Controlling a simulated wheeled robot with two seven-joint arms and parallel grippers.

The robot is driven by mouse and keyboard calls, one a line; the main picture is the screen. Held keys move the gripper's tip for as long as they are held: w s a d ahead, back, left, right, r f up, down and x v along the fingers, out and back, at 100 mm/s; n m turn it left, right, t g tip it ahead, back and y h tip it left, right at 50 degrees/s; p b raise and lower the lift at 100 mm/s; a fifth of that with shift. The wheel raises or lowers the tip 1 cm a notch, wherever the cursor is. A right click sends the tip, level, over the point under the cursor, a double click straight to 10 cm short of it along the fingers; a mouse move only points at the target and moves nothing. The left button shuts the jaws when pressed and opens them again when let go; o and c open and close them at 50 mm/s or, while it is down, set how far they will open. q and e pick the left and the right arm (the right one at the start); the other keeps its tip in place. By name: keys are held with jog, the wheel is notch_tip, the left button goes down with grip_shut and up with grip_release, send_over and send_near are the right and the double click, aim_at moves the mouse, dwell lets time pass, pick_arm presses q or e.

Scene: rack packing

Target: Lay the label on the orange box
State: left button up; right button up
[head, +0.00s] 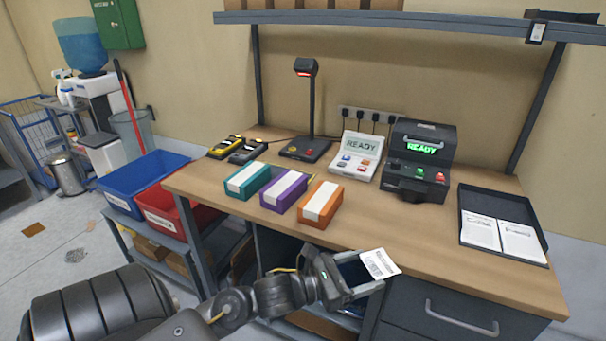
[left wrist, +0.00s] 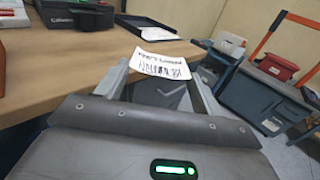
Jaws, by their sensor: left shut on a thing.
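The orange box (head: 320,203) with a white top band stands on the table, right of the purple box (head: 284,192) and the teal box (head: 247,181). My left gripper (head: 366,275) is at the table's front edge, to the right of and nearer than the orange box. It is shut on a white label (head: 380,263) with printed lines and a barcode. In the left wrist view the label (left wrist: 161,65) lies across the fingertips (left wrist: 160,80), print facing up. The label is apart from the orange box. My right gripper is not in view.
A black printer (head: 420,160) and a white console (head: 356,156) both read READY. A black tray (head: 498,208) with white cards lies at the right. A scanner stand (head: 305,150) is at the back. Bare table (head: 400,220) lies between orange box and tray.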

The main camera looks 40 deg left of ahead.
pick_arm(q)
jog(key=w+a+r+n+y+p, duration=0.45)
jog(key=w+a+y, duration=0.2)
jog(key=a, duration=0.35)
notch_tip(320, 180, up, 3)
jog(key=n+g+y+p, duration=0.2)
jog(key=n+y+p, duration=0.2)
jog(key=y+p, duration=0.1)
send_over(316, 203)
jog(key=d, duration=0.1)
jog(key=shift+s+r, duration=0.1)
jog(key=shift+a+y, duration=0.25)
jog(key=shift+a, duration=0.2)
jog(key=shift+f+b, duration=0.3)
jog(key=shift+f, duration=0.35)
notch_tip(316, 203, down, 4)
jog(key=b, duration=0.3)
jog(key=shift+f+b, duration=0.2)
jog(key=shift+b, duration=0.15)
jog(key=shift+f+b, duration=0.45)
jog(key=shift+f, duration=0.15)
